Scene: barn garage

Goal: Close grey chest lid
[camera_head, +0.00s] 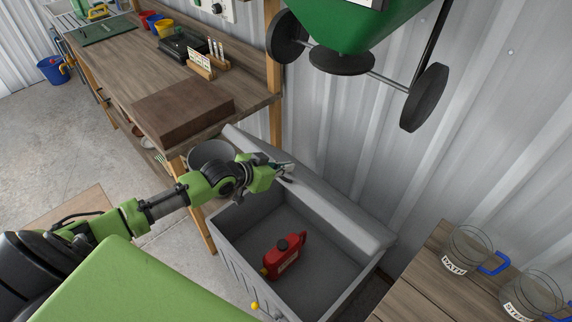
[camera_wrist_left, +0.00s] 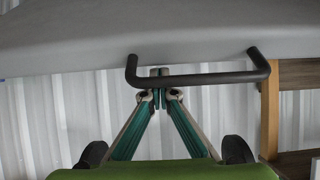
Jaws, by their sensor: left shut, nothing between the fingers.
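The grey chest (camera_head: 372,283) stands on the floor against the wall with its lid (camera_head: 330,207) raised along the back. My left gripper (camera_head: 287,172) is at the lid's left part, above the chest. In the left wrist view its fingers (camera_wrist_left: 160,75) are shut and empty. Their tips overlap a black bar handle (camera_wrist_left: 215,79) on the grey lid (camera_wrist_left: 200,30); I cannot tell whether they touch it. My right gripper is not in view.
A wooden workbench (camera_head: 120,68) with a brown box (camera_head: 182,108) stands left of the chest. A green spreader (camera_head: 350,25) with black wheels hangs above. A wooden table (camera_head: 425,285) with glass jars (camera_head: 466,254) is at right.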

